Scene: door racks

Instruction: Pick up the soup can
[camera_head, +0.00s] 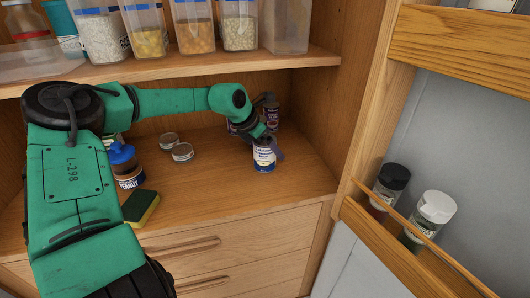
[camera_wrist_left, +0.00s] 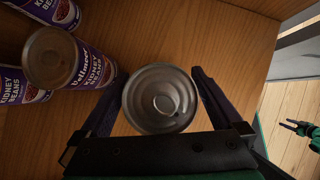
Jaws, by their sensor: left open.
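The soup can (camera_head: 264,157), with a blue and white label, stands upright on the cabinet's lower shelf toward the right. In the left wrist view its grey ring-pull lid (camera_wrist_left: 160,98) faces the camera, and its sides are mostly hidden. My left gripper (camera_head: 267,143) reaches in from the left and is at the can. In the left wrist view the left gripper's fingers (camera_wrist_left: 155,75) are apart, one on each side of the can. A small gripper on a green arm, apparently my right one (camera_wrist_left: 298,128), shows far off at the right edge; its jaw state is unclear.
Purple kidney bean cans (camera_wrist_left: 75,62) stand close behind the soup can; one shows in the head view (camera_head: 272,112). Two low tins (camera_head: 182,152), a peanut butter jar (camera_head: 127,168) and a sponge (camera_head: 141,207) are to the left. An upper shelf (camera_head: 200,66) hangs above; a door spice rack (camera_head: 385,240) is at right.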

